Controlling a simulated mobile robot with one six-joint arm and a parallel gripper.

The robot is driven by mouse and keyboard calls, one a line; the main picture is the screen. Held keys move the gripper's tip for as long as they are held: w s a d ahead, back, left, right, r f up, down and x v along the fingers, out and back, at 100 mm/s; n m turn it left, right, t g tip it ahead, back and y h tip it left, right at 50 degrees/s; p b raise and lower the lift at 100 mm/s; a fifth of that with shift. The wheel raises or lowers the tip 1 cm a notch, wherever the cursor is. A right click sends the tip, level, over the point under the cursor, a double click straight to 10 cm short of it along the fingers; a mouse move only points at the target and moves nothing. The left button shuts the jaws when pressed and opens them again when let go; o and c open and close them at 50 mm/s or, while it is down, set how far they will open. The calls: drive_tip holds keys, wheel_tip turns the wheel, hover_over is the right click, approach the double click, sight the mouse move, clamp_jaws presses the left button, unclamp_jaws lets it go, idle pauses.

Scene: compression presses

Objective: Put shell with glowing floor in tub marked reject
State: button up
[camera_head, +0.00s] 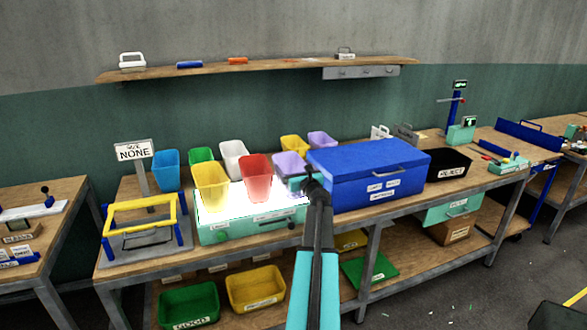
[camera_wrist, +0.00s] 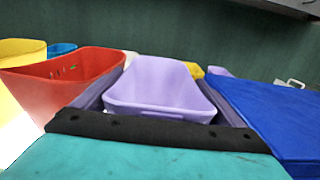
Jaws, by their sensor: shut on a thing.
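My gripper (camera_head: 308,186) is at the right end of the lit box, just left of the blue case. It is shut on a lavender shell (camera_head: 287,163), which fills the middle of the wrist view (camera_wrist: 155,80) beyond the black jaw edge. A yellow shell (camera_head: 211,186) and a red shell (camera_head: 256,177) stand on the bright white top of the teal light box (camera_head: 230,229). The red one looks paler low down. The lavender shell's floor shows no clear glow. The black tub marked reject (camera_head: 447,164) stands right of the blue case.
The large blue case (camera_head: 368,177) stands between my gripper and the reject tub. Blue (camera_head: 166,170), green (camera_head: 201,155), white (camera_head: 233,158) and other shells stand behind the light box. A yellow frame (camera_head: 142,215) is at the left. Green and yellow tubs are on the lower shelf.

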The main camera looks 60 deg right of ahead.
drive_tip(key=shift+f, duration=0.1)
drive_tip(key=o, duration=1.1)
drive_tip(key=shift+b+v, duration=1.15)
drive_tip(key=shift+v, duration=4.9)
drive_tip(key=shift+c, duration=0.3)
